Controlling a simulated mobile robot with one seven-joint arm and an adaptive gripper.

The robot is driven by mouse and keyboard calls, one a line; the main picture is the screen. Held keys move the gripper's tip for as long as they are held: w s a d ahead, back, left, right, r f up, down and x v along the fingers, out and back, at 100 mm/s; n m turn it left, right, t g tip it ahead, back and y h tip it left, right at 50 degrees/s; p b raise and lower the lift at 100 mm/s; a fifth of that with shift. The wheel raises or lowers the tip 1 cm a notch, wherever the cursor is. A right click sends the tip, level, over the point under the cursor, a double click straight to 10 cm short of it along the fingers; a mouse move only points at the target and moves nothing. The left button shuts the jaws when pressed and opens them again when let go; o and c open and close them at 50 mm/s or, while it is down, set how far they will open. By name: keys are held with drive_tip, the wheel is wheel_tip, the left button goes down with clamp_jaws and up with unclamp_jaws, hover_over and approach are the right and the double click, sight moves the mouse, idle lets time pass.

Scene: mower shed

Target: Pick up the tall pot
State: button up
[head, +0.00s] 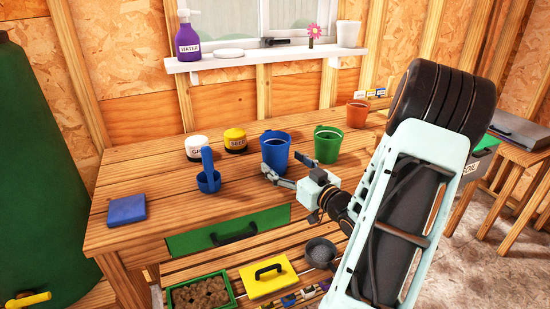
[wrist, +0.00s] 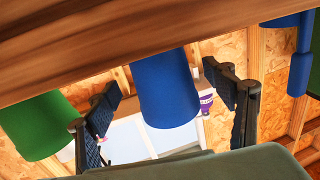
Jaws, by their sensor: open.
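The tall blue pot (head: 275,150) stands upright on the wooden workbench, left of a green pot (head: 327,145). My gripper (head: 284,165) is open and comes in from the right, with its fingertips at the near side of the blue pot. In the wrist view, which looks upside down, the blue pot (wrist: 166,92) lies between the two spread fingers (wrist: 165,100), with a gap on each side. No contact shows. The green pot (wrist: 38,125) is beyond the left finger there. The blue pot's base is partly hidden by my fingers in the head view.
A blue scoop (head: 208,175), a white tin (head: 198,148) and a yellow tin (head: 235,140) stand left of the blue pot. A terracotta pot (head: 357,113) is at the back right. A blue box (head: 126,209) lies front left. Bare bench surrounds these things.

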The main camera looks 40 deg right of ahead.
drive_tip(key=w, duration=0.5)
drive_tip(key=shift+f+b, duration=0.35)
drive_tip(key=shift+b, duration=0.05)
drive_tip(key=shift+s, duration=0.1)
drive_tip(key=c, duration=1.3)
